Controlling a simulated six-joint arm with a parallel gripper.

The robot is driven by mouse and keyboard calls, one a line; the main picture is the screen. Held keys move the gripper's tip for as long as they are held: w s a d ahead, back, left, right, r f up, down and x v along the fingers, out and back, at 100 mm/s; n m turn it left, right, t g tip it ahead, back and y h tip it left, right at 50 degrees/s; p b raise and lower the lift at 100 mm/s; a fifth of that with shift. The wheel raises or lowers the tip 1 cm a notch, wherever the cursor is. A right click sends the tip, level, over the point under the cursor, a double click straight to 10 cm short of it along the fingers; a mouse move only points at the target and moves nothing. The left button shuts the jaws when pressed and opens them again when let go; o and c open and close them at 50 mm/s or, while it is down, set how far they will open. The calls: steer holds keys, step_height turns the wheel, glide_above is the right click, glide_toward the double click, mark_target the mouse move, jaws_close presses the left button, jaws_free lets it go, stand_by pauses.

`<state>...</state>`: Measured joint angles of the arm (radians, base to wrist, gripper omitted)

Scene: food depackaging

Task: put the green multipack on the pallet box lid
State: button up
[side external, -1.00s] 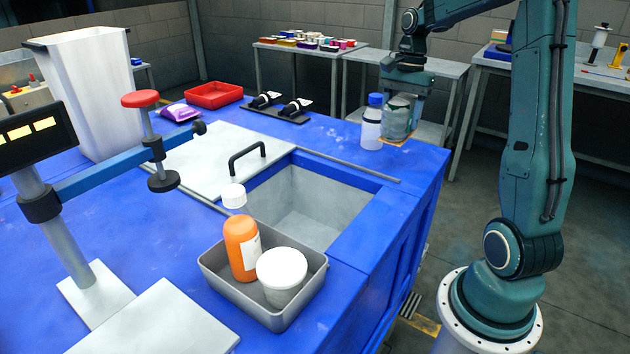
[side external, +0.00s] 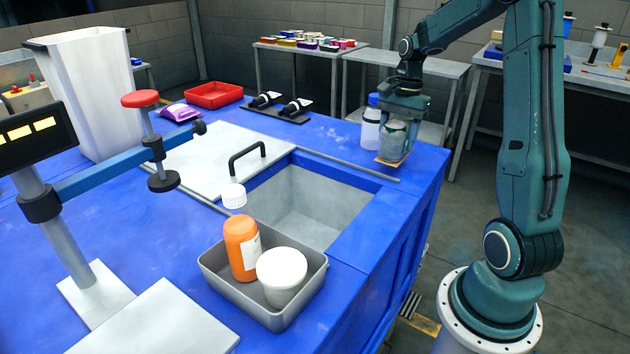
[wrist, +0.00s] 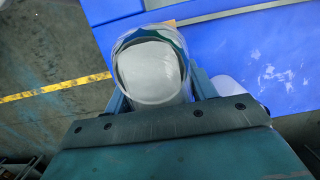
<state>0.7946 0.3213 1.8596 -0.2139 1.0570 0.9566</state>
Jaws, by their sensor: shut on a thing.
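The multipack (side external: 394,143) looks grey-green and wrapped, with an orange-brown base edge at its bottom. My gripper (side external: 397,132) is shut around it, near the far right corner of the blue box top. I cannot tell whether the pack touches the blue surface. In the wrist view the pack (wrist: 150,70) shows as a pale, rounded, clear-wrapped top between the fingers. The pallet box lid (side external: 205,165) is a flat light-grey panel with a black handle, left of the pack and apart from it.
A blue-capped bottle (side external: 370,133) stands just left of my gripper. An open grey well (side external: 310,205) lies beside the lid. A grey tray (side external: 312,282) holds an orange bottle and a white tub. A red-topped clamp (side external: 140,99) stands at the lid's left.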

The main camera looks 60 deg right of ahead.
mark_target(402, 118)
steer(key=shift+f, duration=1.95)
steer(key=shift+f, duration=0.15)
steer(key=o, duration=1.3)
steer(key=r, duration=0.4)
steer(key=d+r, duration=0.1)
steer(key=r, duration=0.7)
steer(key=shift+d+r, duration=0.1)
steer(key=shift+d, duration=0.25)
